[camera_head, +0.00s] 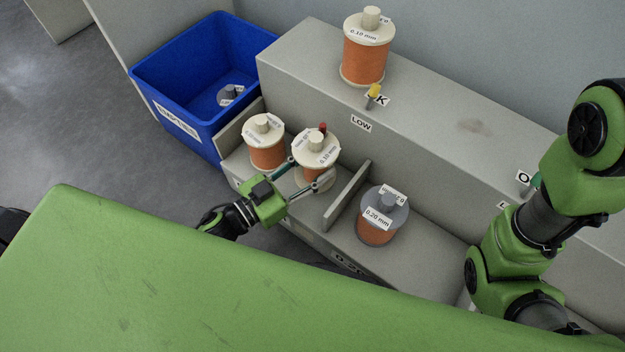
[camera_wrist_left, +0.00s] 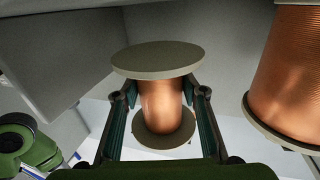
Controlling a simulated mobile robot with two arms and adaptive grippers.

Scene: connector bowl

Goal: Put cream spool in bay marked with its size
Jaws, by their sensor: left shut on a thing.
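A cream spool (camera_head: 317,146) of copper wire, its top label reading what looks like 0.10 mm, is between the fingers of my left gripper (camera_head: 303,178). The gripper is shut on it. The left wrist view shows this spool's copper winding (camera_wrist_left: 161,105) between both fingers (camera_wrist_left: 162,120). It is upright in the left bay, left of a grey divider (camera_head: 346,196); I cannot tell whether its base touches the floor. Another cream spool (camera_head: 266,154) stands beside it in the same bay. The bay's front label is hidden. My right gripper is out of view.
A grey spool (camera_head: 378,216) marked 0.20 mm stands right of the divider. A blue bin (camera_head: 150,88) holds a grey spool (camera_head: 229,94). My right arm is at right.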

